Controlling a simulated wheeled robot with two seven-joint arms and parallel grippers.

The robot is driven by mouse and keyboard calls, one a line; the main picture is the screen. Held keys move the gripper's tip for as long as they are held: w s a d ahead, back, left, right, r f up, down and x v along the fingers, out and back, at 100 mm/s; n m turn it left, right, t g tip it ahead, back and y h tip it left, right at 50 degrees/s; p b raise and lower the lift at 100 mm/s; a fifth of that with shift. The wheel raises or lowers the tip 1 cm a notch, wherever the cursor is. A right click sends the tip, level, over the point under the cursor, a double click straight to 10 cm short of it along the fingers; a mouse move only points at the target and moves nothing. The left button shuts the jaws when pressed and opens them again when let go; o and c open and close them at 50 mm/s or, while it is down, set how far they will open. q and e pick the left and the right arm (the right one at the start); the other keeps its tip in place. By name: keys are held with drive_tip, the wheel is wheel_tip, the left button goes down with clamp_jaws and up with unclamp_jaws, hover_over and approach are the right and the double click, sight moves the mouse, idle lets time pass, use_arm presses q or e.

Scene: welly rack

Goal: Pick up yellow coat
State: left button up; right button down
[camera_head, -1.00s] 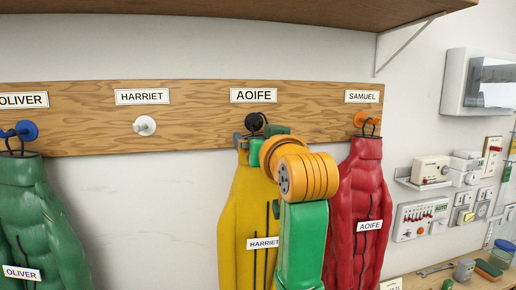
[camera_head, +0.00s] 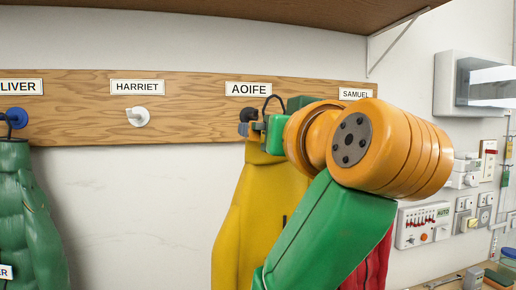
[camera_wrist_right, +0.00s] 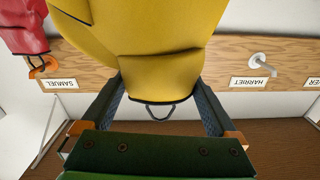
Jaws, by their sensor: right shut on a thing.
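The yellow coat (camera_head: 245,215) hangs upright in front of the pegboard, below the AOIFE label. My right gripper (camera_head: 262,130) is shut on its collar. In the right wrist view the collar (camera_wrist_right: 165,75) sits between my right gripper's two fingers (camera_wrist_right: 168,98). My left gripper is not in view.
A red coat (camera_head: 375,268) hangs close on the right, mostly behind my arm. A green coat (camera_head: 30,215) hangs at far left. The white HARRIET peg (camera_head: 138,117) is empty, with bare wall below it. A wooden shelf (camera_head: 200,18) overhangs the pegboard (camera_head: 190,95).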

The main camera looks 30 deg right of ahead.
drive_tip(key=shift+s+a+f+b, duration=0.3)
drive_tip(key=shift+s+a+b, duration=0.1)
drive_tip(key=shift+s+b, duration=0.25)
drive_tip(key=b+v, duration=0.1)
drive_tip(key=v, duration=0.1)
drive_tip(key=b+v, duration=0.1)
drive_tip(key=v, duration=0.1)
drive_tip(key=shift+s+r, duration=0.25)
drive_tip(key=shift+s, duration=0.05)
